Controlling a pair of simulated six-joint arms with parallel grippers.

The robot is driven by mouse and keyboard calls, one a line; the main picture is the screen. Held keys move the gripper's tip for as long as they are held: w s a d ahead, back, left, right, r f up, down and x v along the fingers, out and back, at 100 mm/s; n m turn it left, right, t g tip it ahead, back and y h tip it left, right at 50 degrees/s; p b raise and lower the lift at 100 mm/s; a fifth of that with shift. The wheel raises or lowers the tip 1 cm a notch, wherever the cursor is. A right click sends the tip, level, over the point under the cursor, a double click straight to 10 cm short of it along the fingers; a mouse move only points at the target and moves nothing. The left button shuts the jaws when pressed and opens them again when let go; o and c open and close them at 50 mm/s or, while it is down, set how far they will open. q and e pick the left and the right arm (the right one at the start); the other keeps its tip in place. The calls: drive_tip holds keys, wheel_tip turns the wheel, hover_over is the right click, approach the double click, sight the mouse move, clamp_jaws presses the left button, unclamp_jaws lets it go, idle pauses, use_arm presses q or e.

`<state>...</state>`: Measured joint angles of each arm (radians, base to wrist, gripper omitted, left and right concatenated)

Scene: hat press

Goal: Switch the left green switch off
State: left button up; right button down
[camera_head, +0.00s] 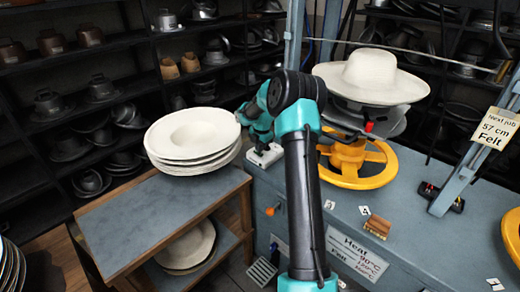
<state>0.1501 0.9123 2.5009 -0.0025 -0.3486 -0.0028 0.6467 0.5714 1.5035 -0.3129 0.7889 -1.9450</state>
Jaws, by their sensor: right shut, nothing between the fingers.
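My right arm reaches up from the bottom middle and bends over to the left. My right gripper (262,146) points down at a small white box (266,158) on the grey-blue bench, right of the stacked hat blanks. The gripper is shut and empty, and its tips are at or just above the box; I cannot tell if they touch. No green switch shows clearly; the gripper and arm cover part of the box's top. My left gripper is not in view.
A stack of cream hat blanks (193,138) stands on a cart (130,215) at left. The press, with a cream hat (371,76) and a yellow handwheel (352,166), stands at right. A black plate with small coloured levers (441,197) is further right. A wooden brush (377,226) lies in front.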

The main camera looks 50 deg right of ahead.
sight(260, 154)
wheel_tip(260, 154, up, 13)
drive_tip(key=s, duration=0.2)
drive_tip(key=shift+a+f, duration=0.1)
drive_tip(key=shift+w+t, duration=0.3)
drive_tip(key=shift+w, duration=0.4)
drive_tip(key=f, duration=0.4)
drive_tip(key=w+f, duration=0.1)
drive_tip(key=f, duration=0.4)
drive_tip(key=w+f, duration=0.1)
drive_tip(key=f, duration=0.3)
drive_tip(key=shift+f, duration=0.4)
